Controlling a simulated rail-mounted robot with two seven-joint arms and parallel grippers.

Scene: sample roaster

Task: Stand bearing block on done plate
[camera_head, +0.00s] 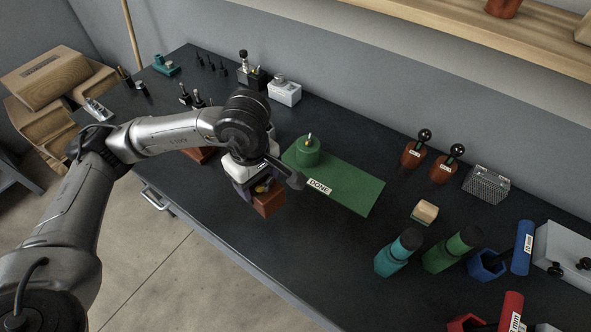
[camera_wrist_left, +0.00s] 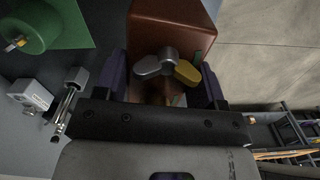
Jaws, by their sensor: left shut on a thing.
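The bearing block (camera_head: 267,204) is a red-brown block held in my left gripper (camera_head: 256,186), near the front edge of the bench. In the left wrist view the block (camera_wrist_left: 172,22) sits between the jaws of my left gripper (camera_wrist_left: 165,88), with a wing-shaped piece (camera_wrist_left: 167,66) with one grey and one yellow lobe on it. The green done plate (camera_head: 345,190), labelled DONE, lies just right of the gripper; its corner shows in the left wrist view (camera_wrist_left: 76,12). The block is apart from the plate. My right gripper is not in view.
A green cylinder (camera_head: 307,154) stands at the plate's left end. Teal (camera_head: 396,254) and green (camera_head: 450,250) holders, a small tan-topped block (camera_head: 425,212) and two dark-knobbed brown pieces (camera_head: 414,152) stand to the right. The plate's right part is bare.

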